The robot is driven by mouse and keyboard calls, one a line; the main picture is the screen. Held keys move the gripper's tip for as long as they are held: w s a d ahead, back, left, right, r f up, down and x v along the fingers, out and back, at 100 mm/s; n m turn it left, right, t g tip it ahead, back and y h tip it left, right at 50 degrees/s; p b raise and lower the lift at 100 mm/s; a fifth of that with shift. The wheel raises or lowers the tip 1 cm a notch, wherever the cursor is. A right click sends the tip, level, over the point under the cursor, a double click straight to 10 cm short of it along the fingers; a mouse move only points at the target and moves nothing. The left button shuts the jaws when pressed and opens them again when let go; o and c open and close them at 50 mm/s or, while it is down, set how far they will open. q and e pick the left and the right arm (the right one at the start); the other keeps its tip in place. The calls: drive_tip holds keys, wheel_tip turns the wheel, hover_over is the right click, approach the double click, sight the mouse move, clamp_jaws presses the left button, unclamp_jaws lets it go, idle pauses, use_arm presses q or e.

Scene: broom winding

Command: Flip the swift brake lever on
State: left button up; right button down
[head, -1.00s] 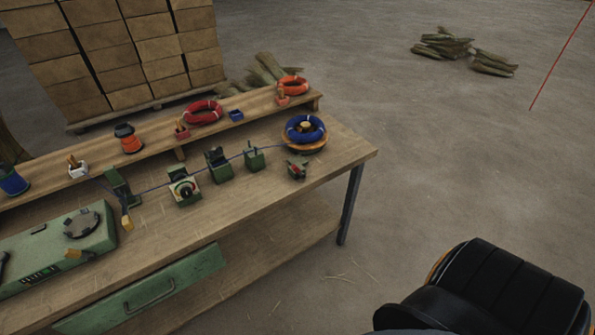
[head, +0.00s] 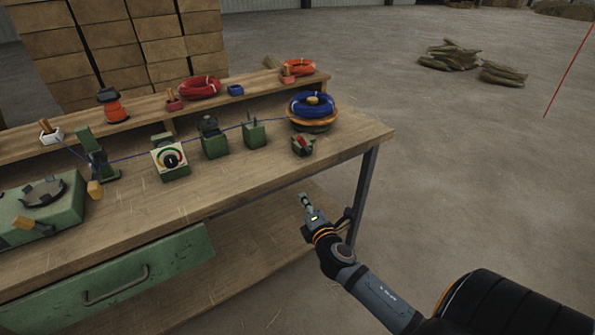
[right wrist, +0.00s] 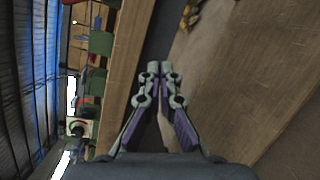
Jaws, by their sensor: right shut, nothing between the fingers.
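The swift (head: 313,106) is a round wooden turntable on a green base at the bench's right end, with a coil of blue cord on it. In front of it stands a small green box with a red lever, the brake lever (head: 302,145); its exact tilt is too small to tell. My right gripper (head: 305,199) is shut and empty, in front of the bench edge, nearer to me than the brake lever and apart from it. Its closed fingers also show in the right wrist view (right wrist: 160,72). My left gripper is not in view.
The wooden bench (head: 240,180) carries a dial box (head: 170,158), green guide blocks (head: 214,142) and a green machine (head: 40,210) along the cord. A raised shelf behind holds red (head: 200,87) and orange coils (head: 298,67). Bench top before the brake box is clear.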

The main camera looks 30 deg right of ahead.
sight(288, 169)
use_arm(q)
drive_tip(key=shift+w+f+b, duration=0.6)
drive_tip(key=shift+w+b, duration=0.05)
use_arm(e)
wheel_tip(288, 169, up, 8)
drive_tip(key=s+a+n+t, duration=0.1)
drive_tip(key=a+n+t, duration=0.1)
drive_tip(key=shift+a+r+t, duration=0.15)
drive_tip(key=shift+a+t, duration=0.1)
drive_tip(key=shift+t, duration=0.05)
drive_tip(key=p+x, duration=0.1)
drive_tip(key=x, duration=0.9)
drive_tip(key=shift+w+d+r+p, duration=0.1)
drive_tip(key=shift+w+p, duration=0.05)
drive_tip(key=shift+p, duration=0.2)
drive_tip(key=d, duration=0.1)
drive_tip(key=d+r, duration=0.1)
drive_tip(key=d, duration=0.1)
drive_tip(key=shift+d+r, duration=0.15)
drive_tip(key=shift+r, duration=0.15)
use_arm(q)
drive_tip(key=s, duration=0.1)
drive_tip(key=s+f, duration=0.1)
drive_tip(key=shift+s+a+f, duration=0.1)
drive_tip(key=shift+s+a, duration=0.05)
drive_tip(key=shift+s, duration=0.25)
